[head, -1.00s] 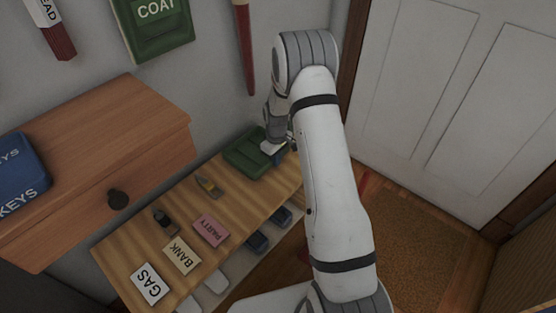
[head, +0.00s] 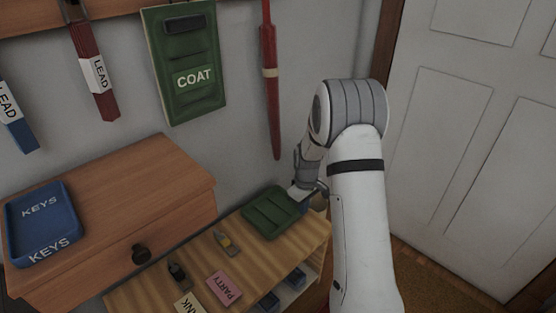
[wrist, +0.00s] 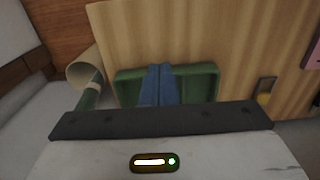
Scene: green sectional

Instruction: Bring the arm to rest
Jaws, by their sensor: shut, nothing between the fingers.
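My arm (head: 358,200) rises at the right of the head view and bends over at its top, with the wrist hanging down toward the bench. My gripper (wrist: 160,68) shows in the wrist view as two blue fingers side by side, shut with nothing between them. The fingers overlap the middle of a green tray (wrist: 202,84) in that view. In the head view the green tray (head: 268,214) lies on the wooden bench (head: 300,236), with my wrist at its right end. The fingertips are hidden there, and I cannot tell whether they touch the tray.
A drawer cabinet (head: 110,210) with a blue keys tray (head: 42,222) stands left. A green COAT panel (head: 187,62) and a red pole (head: 270,80) are on the wall. Small tools and labels, including PARTY (head: 224,288), lie on the bench. A door (head: 460,130) is right.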

